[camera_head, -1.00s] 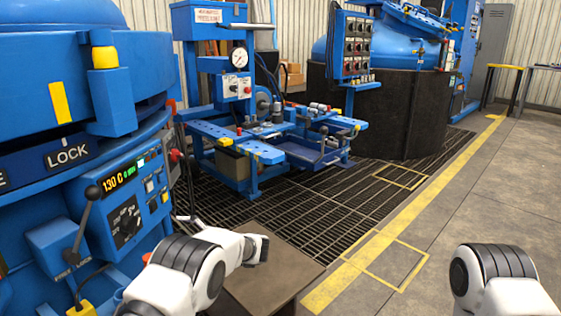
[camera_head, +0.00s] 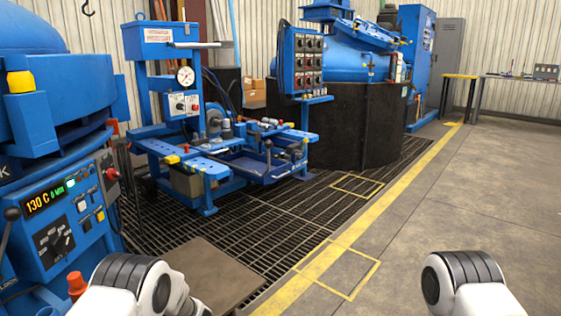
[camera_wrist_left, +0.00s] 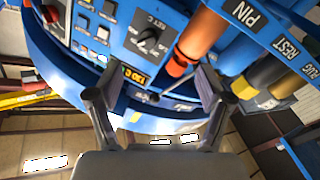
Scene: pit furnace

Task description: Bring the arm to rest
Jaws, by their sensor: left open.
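My left arm (camera_head: 150,285) comes in at the bottom left of the head view, folded low, and its gripper is out of that picture. In the left wrist view my left gripper (camera_wrist_left: 155,100) is open, its two fingers apart with nothing held between them. Beyond the fingers is the blue furnace panel (camera_wrist_left: 100,30), seen tilted, with a knob and a lit display. My right arm (camera_head: 465,280) shows at the bottom right of the head view, and its gripper is out of the frame.
The blue furnace with its 130 C control panel (camera_head: 65,222) stands close on the left. A blue workstation (camera_head: 205,165) and a dark round pit (camera_head: 355,125) are farther back. A brown plate (camera_head: 212,272) lies ahead of my left arm. The concrete floor at right is clear.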

